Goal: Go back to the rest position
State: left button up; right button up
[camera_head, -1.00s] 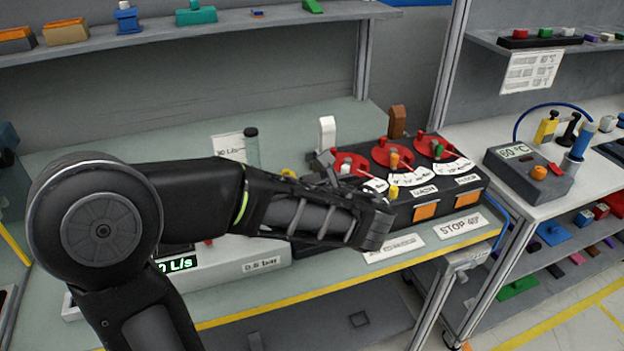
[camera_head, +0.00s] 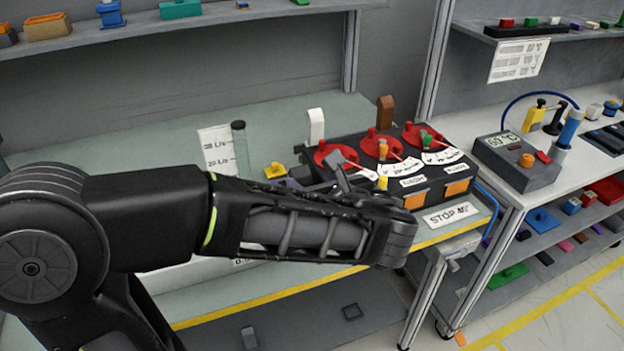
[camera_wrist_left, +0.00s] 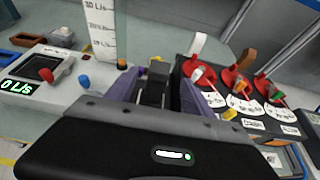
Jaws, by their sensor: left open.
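My left gripper (camera_head: 317,181) is at the front left of the black dial panel, partly hidden behind my own forearm. It also shows in the left wrist view (camera_wrist_left: 160,88), open, with nothing seen held between its fingers. The black dial panel (camera_head: 440,197) has three red dials, the left (camera_head: 336,155), middle (camera_head: 382,146) and right (camera_head: 424,137), each above a white scale. A white lever (camera_head: 316,125) and a brown lever (camera_head: 385,112) stand behind it. My right gripper is in neither view.
A clear tube (camera_head: 240,150) stands by a flow scale (camera_head: 216,151). In the wrist view a flow box (camera_wrist_left: 45,80) reads 0 L/s. A grey 60 °C box (camera_head: 520,167) sits on the right bench. A shelf (camera_head: 180,32) runs along the back. Bare bench (camera_head: 120,145) lies behind my arm.

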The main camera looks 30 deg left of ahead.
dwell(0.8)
pick_arm(q)
jog(key=s+d+f+n+g+h, duration=0.2)
jog(key=d+f+n+h, duration=0.65)
jog(key=d+f, duration=0.65)
jog(key=s+d+f+n+g+h, duration=0.2)
jog(key=d+f+n+h, duration=0.75)
jog(key=f, duration=0.65)
jog(key=s+f+n+g+y, duration=0.2)
jog(key=s+f+n, duration=0.6)
jog(key=s+f, duration=0.4)
notch_tip(320, 180, down, 4)
jog(key=shift+s+a+f+n+g+y, duration=0.15)
jog(key=shift+s+a+n+g+y, duration=0.2)
jog(key=shift+g, duration=0.25)
